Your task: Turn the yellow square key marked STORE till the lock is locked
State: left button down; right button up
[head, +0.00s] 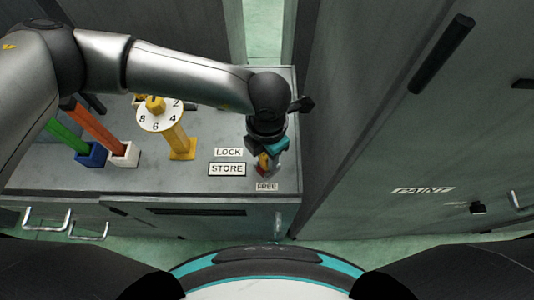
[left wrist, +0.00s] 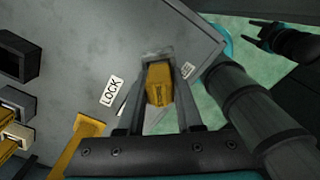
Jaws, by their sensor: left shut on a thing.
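The yellow square key (left wrist: 158,85) stands in its lock on the grey top, with small dark lettering on its face. My left gripper (left wrist: 158,100) has its fingers on both sides of the key and is shut on it. In the head view my left gripper (head: 265,158) reaches down at the front right corner and hides most of the key. The LOCK label (head: 228,152) and STORE label (head: 227,169) lie left of the key, and the FREE label (head: 266,186) lies in front.
A yellow post with a numbered white dial (head: 160,114) stands left of the lock. Green and orange bars with blue (head: 91,154) and white (head: 125,154) sockets are further left. A tall grey panel marked PAINT (head: 423,190) rises close on the right.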

pick_arm(q)
jog(key=shift+w+f+m+b, duration=0.1)
jog(key=shift+m+b, duration=0.7)
jog(key=shift+m, duration=0.9)
jog(key=shift+m+b, duration=0.7)
jog(key=shift+b, duration=0.15)
jog(key=shift+m+b, duration=0.55)
jog(key=shift+m, duration=0.45)
